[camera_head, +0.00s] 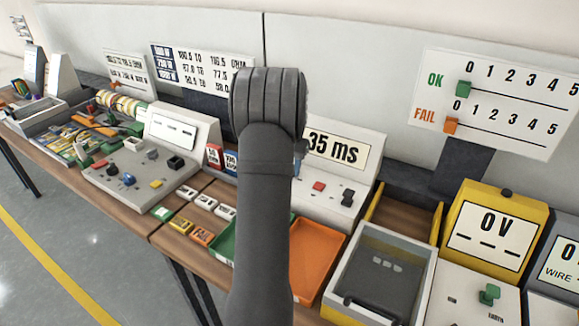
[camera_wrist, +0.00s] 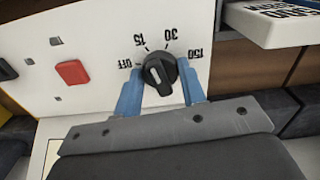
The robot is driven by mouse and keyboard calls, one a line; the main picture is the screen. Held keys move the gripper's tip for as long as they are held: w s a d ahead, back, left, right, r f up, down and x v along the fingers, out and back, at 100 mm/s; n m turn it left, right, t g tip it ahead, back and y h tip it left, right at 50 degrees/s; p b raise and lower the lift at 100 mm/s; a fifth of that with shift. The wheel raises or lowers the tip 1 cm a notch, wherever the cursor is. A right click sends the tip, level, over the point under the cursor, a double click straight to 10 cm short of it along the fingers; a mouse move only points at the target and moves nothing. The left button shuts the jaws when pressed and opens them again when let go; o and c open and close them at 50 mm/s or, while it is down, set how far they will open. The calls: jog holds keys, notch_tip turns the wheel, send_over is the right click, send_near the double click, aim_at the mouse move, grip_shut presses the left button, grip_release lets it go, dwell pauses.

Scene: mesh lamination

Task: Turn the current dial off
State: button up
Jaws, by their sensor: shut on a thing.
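The current dial (camera_wrist: 160,72) is a black knob with a white mark, on a white panel (camera_wrist: 110,25). The labels OFF, 15, 30 and 150 are printed around it and appear upside down in the wrist view. I cannot tell for certain which label the mark points to. My gripper (camera_wrist: 160,88) has its two blue fingers on either side of the knob and is shut on it. In the head view my arm hides the dial and nearly all of the gripper.
In the wrist view a red button (camera_wrist: 72,72) is left of the dial, and a white printed plate (camera_wrist: 275,22) juts in at upper right. In the head view a "35 ms" box (camera_head: 352,130), an orange tray (camera_head: 316,262) and a yellow "0V" meter (camera_head: 498,225) stand right of my arm.

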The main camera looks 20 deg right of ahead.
jog(key=n, duration=1.2)
dwell(0.7)
jog(key=o, duration=1)
notch_tip(320, 180, up, 18)
jog(key=shift+f, duration=0.25)
jog(key=shift+f, duration=0.1)
notch_tip(320, 180, down, 17)
jog(key=shift+f, duration=0.15)
dwell(0.4)
